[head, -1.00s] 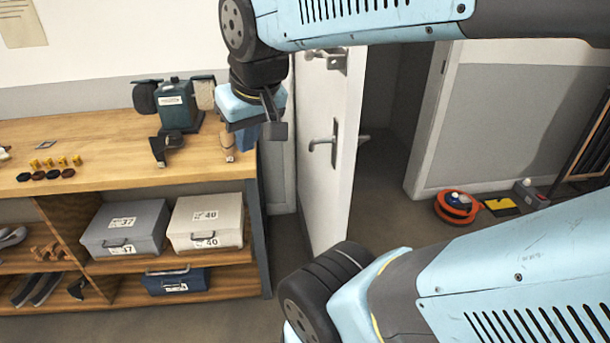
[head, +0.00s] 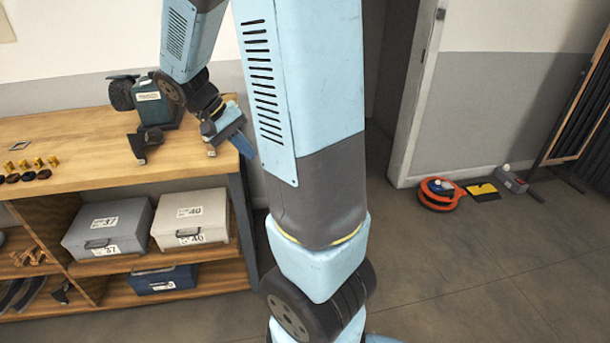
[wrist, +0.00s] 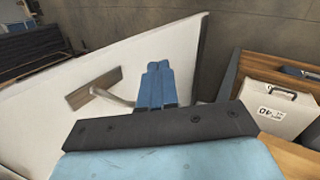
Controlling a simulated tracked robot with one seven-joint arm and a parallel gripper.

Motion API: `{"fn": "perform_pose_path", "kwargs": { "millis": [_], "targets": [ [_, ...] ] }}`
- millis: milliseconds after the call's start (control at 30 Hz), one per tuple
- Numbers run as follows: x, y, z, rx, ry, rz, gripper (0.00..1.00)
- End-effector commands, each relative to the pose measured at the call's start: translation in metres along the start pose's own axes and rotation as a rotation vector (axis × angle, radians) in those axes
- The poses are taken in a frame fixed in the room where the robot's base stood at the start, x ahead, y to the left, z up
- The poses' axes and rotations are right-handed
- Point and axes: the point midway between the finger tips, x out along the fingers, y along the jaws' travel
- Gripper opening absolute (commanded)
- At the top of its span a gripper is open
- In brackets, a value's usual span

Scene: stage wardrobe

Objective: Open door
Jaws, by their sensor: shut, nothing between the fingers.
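The white door (wrist: 150,45) fills the left and middle of the wrist view, its free edge ending near the centre. A lever handle (wrist: 112,98) on a brown-grey plate sits on its face, just left of my fingers. My gripper (wrist: 157,68) has its blue fingers together, empty, in front of the door face beside the lever's end. I cannot tell whether they touch it. In the head view my gripper (head: 245,148) is by the bench's right end. There my arm hides the door; the dark doorway (head: 390,60) shows right of the arm.
An orange reel (head: 440,195) and yellow item (head: 482,192) lie by the right wall. Floor at the lower right (head: 480,260) is clear.

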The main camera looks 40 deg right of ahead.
Motion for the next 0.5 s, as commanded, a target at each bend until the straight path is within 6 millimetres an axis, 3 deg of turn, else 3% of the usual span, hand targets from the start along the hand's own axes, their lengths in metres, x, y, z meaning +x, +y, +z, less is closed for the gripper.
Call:
{"fn": "perform_pose_path", "kwargs": {
  "millis": [500],
  "targets": [
    [0.081, -0.017, -0.074, 0.104, -0.131, 0.466, 0.0]
  ]
}}
